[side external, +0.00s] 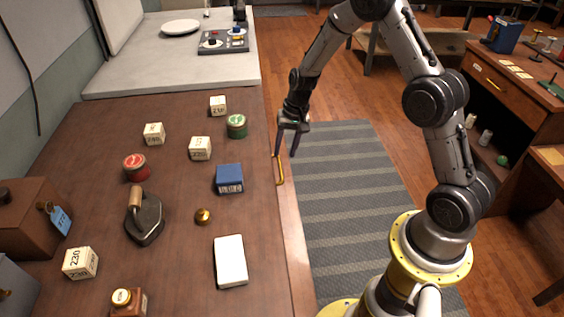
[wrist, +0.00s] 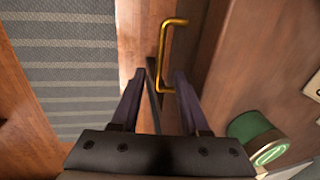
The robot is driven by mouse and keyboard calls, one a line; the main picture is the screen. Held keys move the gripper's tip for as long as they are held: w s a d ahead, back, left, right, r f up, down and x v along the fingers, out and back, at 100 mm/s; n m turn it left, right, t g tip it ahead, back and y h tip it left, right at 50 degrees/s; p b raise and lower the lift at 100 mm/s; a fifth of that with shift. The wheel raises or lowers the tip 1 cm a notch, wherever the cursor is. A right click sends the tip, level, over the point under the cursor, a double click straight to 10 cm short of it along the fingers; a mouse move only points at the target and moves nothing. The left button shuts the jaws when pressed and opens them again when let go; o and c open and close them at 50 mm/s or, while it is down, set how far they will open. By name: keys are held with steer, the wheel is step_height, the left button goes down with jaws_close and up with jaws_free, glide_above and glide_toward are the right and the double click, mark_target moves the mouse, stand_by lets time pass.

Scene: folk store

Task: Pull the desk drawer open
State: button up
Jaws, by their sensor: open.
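The desk (side external: 110,245) has a brass drawer handle (side external: 279,170) on its right-hand front edge in the side view. The handle is a squared U-shaped bar, and it also shows in the wrist view (wrist: 163,58), upper middle. The drawer front itself is seen only edge-on, and no gap shows around it. My gripper (side external: 285,150) hangs beside the desk's front edge, just beyond the handle's far end. In the wrist view my gripper (wrist: 157,80) is open, and the handle's near end shows close to or between the fingertips. I cannot tell whether they touch.
On the desktop are a green tin (side external: 236,126), a blue box (side external: 229,179), a white box (side external: 230,261), an iron (side external: 144,220), a red tin (side external: 136,168) and several cream blocks. A striped rug (side external: 350,200) covers the clear floor before the desk. Another desk (side external: 500,85) stands right.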

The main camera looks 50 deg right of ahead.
mark_target(281, 168)
steer(key=shift+w+a+f, duration=0.1)
steer(key=shift+a+f, duration=0.05)
steer(key=shift+f, duration=0.75)
steer(key=shift+w+a+f, duration=0.1)
steer(key=shift+w+f, duration=0.05)
steer(key=shift+f, duration=0.75)
steer(key=shift+w+a+f, duration=0.1)
steer(key=shift+a+f, duration=0.05)
steer(key=shift+f, duration=0.75)
steer(key=shift+c, duration=0.3)
jaws_close()
